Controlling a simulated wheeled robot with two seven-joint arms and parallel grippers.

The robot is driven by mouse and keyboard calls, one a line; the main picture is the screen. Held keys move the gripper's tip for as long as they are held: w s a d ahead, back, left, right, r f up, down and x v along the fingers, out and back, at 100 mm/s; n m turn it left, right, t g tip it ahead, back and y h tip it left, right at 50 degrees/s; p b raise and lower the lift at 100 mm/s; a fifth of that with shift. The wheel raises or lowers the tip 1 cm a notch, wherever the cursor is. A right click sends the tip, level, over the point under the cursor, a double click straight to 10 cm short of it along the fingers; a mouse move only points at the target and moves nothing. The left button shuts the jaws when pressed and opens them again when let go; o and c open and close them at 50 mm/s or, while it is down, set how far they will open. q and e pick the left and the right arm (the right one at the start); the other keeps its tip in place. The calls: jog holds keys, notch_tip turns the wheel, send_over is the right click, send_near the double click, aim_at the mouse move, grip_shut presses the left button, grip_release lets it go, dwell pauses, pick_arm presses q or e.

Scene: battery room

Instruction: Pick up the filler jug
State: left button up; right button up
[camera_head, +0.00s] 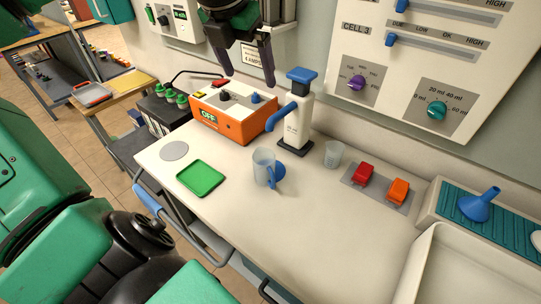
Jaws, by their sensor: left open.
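The filler jug appears to be the clear, bluish jug (263,166) with a blue handle, standing upright on the white worktop (225,215) near the middle of the view. A blue round piece (279,171) shows right behind its handle; I cannot tell if it is attached. My left gripper (248,76) hangs at the top of the view with its two dark fingers spread, pointing down. It is empty and well apart from the jug, above the orange box and left of the pump. My right gripper is not in view.
A white pump dispenser (298,118) with blue top and spout stands behind the jug. An orange control box (232,120) is behind left, a clear cup (333,154) to the right. A green tray (201,177), red switch (363,174) and blue funnel (480,206) are around. The front worktop is clear.

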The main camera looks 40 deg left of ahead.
pick_arm(q)
notch_tip(320, 180, down, 6)
jog(key=s+b, duration=0.1)
jog(key=b, duration=1.5)
send_near(263, 164)
jog(key=f, duration=0.2)
jog(key=w+f, duration=0.1)
jog(key=f, duration=0.1)
jog(key=d+f+p, duration=0.1)
jog(key=f, duration=0.1)
jog(key=shift+w+d, duration=0.1)
jog(key=shift+w, duration=0.05)
jog(key=shift+r, duration=0.15)
jog(key=c, duration=1.4)
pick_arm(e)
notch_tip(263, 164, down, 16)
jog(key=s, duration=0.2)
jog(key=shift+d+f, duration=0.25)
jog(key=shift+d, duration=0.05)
pick_arm(q)
jog(key=shift+r, duration=0.1)
